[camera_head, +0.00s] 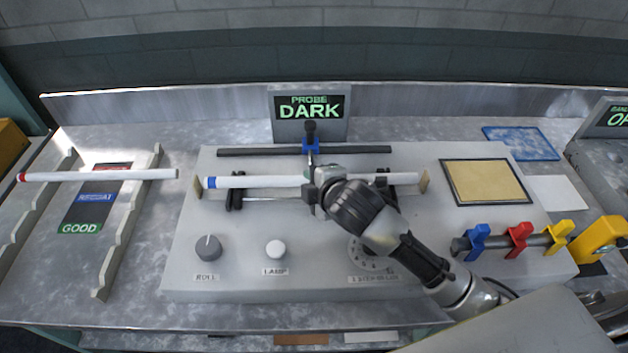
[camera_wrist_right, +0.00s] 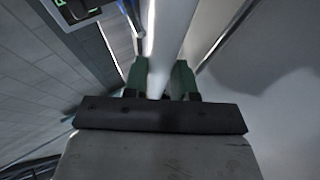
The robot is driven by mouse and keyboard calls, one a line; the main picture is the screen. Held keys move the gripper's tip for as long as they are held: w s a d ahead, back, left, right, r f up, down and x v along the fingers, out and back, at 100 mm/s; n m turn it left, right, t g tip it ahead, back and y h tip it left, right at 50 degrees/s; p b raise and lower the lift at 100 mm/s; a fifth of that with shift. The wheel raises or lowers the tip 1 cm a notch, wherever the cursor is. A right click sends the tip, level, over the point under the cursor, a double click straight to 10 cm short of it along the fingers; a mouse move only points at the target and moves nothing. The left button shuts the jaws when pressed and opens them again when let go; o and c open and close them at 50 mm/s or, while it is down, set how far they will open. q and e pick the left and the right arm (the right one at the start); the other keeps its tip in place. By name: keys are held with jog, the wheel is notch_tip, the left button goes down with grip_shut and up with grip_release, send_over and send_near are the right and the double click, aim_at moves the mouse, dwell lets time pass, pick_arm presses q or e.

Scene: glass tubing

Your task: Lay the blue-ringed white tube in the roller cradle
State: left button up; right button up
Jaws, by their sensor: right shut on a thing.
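The blue-ringed white tube (camera_head: 262,182) lies level across the middle of the grey console, its blue ring near its left end. It is at the roller cradle (camera_head: 235,193), whose dark rollers show below the tube on both sides. I cannot tell whether the tube touches the rollers. My right gripper (camera_head: 318,180) is shut on the tube near its middle and hides part of it. In the right wrist view the tube (camera_wrist_right: 174,35) runs between the green fingers (camera_wrist_right: 160,82). My left gripper is not in view.
A red-ringed white tube (camera_head: 100,175) lies across a notched rack (camera_head: 125,230) at left. A dark bar with a blue clamp (camera_head: 311,147) stands behind the cradle. Knobs (camera_head: 208,248) are in front. Blue, red and yellow clips (camera_head: 518,236) sit at right. The display (camera_head: 309,107) reads PROBE DARK.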

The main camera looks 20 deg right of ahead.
jog(key=o, duration=0.9)
jog(key=shift+o, duration=0.2)
jog(key=v, duration=1.2)
